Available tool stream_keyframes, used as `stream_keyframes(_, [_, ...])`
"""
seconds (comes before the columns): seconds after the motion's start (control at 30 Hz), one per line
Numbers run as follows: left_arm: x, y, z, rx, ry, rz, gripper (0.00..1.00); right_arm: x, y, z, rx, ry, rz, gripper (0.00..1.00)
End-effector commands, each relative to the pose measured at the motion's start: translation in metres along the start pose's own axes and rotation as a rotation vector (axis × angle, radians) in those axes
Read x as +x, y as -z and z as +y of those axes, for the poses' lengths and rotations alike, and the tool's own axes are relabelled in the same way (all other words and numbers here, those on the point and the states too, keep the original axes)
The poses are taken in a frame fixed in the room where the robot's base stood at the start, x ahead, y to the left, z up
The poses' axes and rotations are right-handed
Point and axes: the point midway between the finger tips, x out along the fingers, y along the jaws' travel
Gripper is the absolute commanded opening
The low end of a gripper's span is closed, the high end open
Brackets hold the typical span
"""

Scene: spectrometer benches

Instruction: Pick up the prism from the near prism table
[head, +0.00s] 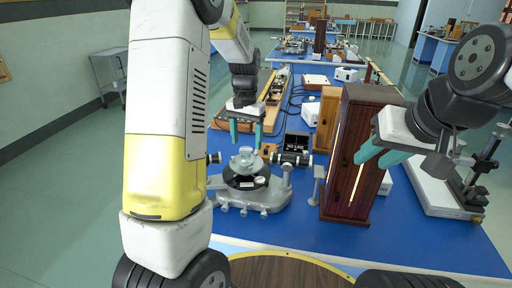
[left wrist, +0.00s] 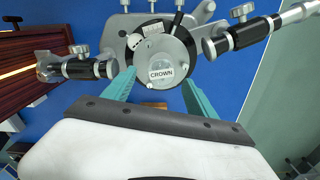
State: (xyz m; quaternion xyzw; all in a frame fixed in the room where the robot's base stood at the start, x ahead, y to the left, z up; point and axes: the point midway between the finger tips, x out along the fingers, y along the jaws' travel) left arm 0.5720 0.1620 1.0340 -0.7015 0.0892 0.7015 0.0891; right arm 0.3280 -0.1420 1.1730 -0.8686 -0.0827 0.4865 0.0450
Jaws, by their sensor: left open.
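The near spectrometer (head: 262,196) stands on the blue bench, with its round dark prism table (head: 240,181) in the middle. A clear prism (head: 245,155) sits on top of it. My left gripper (head: 246,138) is open and empty, just above and behind the prism in the head view. In the left wrist view its teal fingers (left wrist: 159,78) lie either side of the prism, apart from it. My right gripper (head: 371,161) hangs empty at the right, its fingers apart.
Two telescope tubes flank the prism table, one at its right (head: 292,159). A tall wooden lamp housing (head: 352,150) with a lit slit stands right of the spectrometer. A long wooden instrument (head: 276,88) lies behind. A white-based stand (head: 440,190) is at the far right.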

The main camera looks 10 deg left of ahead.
Motion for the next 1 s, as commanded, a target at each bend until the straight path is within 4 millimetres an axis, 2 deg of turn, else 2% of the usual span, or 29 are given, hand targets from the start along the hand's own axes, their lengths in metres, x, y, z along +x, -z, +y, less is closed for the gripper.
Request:
stream_keyframes(0.1, [0.02,-0.003,-0.001,-0.001,0.0,-0.005,0.66,0.0,0.0,0.0,0.0,0.0,0.0,0.36])
stream_keyframes(0.23, [0.036,-0.002,-0.002,0.0,0.001,-0.002,0.66,0.0,0.0,0.0,0.0,0.0,0.0,0.36])
stream_keyframes(0.53, [0.042,-0.002,-0.002,0.0,0.001,0.0,0.66,0.0,0.0,0.0,0.0,0.0,0.0,0.36])
stream_keyframes(0.57, [0.042,-0.002,-0.002,0.0,0.001,0.0,0.62,0.0,0.0,0.0,0.0,0.0,0.0,0.36])
stream_keyframes(0.87, [0.042,-0.002,-0.002,0.0,0.001,0.0,0.03,0.0,0.0,0.0,0.0,0.0,0.0,0.36])
stream_keyframes(0.9, [0.041,-0.002,-0.002,0.0,0.001,0.001,0.0,0.0,0.0,0.0,0.0,0.0,0.0,0.36])
stream_keyframes(1.0, [0.041,-0.002,-0.002,0.0,0.001,0.001,0.0,0.0,0.0,0.0,0.0,0.0,0.0,0.36])
